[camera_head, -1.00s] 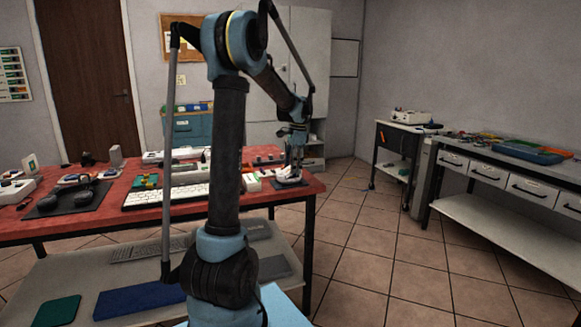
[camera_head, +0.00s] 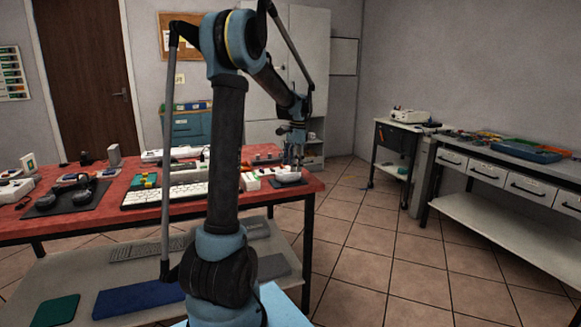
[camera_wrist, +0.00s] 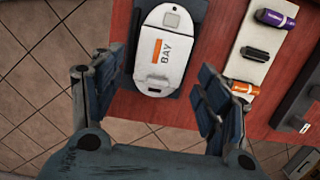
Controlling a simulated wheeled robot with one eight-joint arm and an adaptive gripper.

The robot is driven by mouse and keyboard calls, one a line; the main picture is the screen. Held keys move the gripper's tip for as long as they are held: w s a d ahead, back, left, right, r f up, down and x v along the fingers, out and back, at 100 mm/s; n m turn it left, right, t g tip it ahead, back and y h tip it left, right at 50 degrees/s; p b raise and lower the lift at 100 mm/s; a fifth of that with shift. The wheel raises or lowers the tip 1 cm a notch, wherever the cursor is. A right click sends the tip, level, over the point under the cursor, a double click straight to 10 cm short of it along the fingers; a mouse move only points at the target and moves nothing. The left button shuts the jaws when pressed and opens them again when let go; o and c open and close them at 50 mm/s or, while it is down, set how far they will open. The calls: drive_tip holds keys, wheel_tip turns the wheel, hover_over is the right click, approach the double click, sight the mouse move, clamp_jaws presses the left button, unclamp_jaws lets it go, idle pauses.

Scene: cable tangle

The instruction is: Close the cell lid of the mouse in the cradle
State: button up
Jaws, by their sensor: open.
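A white mouse (camera_wrist: 166,52) lies in a dark cradle (camera_wrist: 133,42) at the table edge. An orange mark and the word BAY show on its pale cell lid (camera_wrist: 160,62). The lid looks to lie flat over the mouse, but from above I cannot tell whether it is fully seated. In the head view the mouse (camera_head: 287,177) is small at the right end of the table. My gripper (camera_wrist: 161,72) is open and empty, its two fingers apart on either side of the mouse's near end in the picture. In the head view my gripper (camera_head: 297,152) is above the mouse.
A pale tray (camera_wrist: 246,66) beside the mouse carries a purple cell (camera_wrist: 275,18) and an orange cell (camera_wrist: 242,88). A white keyboard (camera_head: 163,194) and headphones (camera_head: 70,193) lie further left on the red table (camera_head: 110,218). Tiled floor (camera_head: 390,240) is open to the right.

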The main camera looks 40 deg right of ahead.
wheel_tip(320, 180, up, 11)
drive_tip(key=d, duration=0.1)
drive_tip(key=shift+s+d+r, duration=0.15)
drive_tip(key=shift+d+r, duration=0.05)
idle(0.6)
drive_tip(key=s+a+f+n, duration=0.1)
drive_tip(key=a+n, duration=0.2)
drive_tip(key=a, duration=0.7)
drive_tip(key=s+a+f+n+h, duration=0.1)
drive_tip(key=s+a+n, duration=0.15)
drive_tip(key=a, duration=0.75)
drive_tip(key=a+f+n, duration=0.1)
drive_tip(key=a+n, duration=0.3)
drive_tip(key=a, duration=0.6)
drive_tip(key=s+a+f+n+t, duration=0.1)
drive_tip(key=s+a+f+n, duration=1)
drive_tip(key=s+a+f, duration=0.6)
drive_tip(key=shift+s+a+f+t, duration=0.4)
drive_tip(key=shift+a+f, duration=0.2)
drive_tip(key=shift+f, duration=0.3)
drive_tip(key=shift+n, duration=0.25)
